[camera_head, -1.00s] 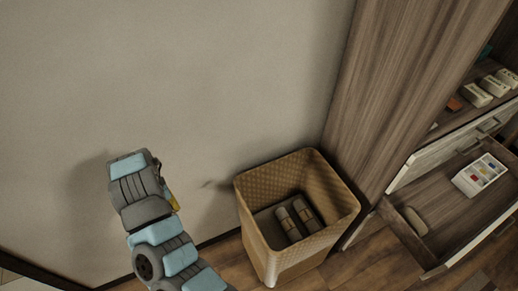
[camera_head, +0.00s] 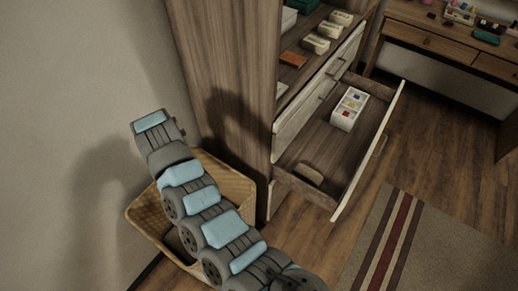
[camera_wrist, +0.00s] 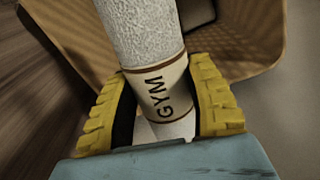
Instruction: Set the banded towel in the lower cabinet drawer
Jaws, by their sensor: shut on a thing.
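The banded towel (camera_wrist: 138,32) is a pale rolled towel with a cream band reading "GYM". In the wrist view my gripper (camera_wrist: 168,100) is shut on it, with the yellow ridged fingers on either side of the band. In the head view the gripper and towel are hidden behind my arm, which reaches over the wicker basket. The lower cabinet drawer (camera_head: 318,150) is pulled open at the centre right. It holds a white compartment box (camera_head: 348,108) with coloured items and a small tan object (camera_head: 309,173) near its front left corner.
The wicker basket (camera_head: 146,212) stands against the cabinet's side panel (camera_head: 232,75). Open shelves above the drawer hold several small boxes (camera_head: 316,43). A desk (camera_head: 430,40) stands at the back right. A striped rug (camera_head: 440,240) lies on the floor. The drawer's middle is bare.

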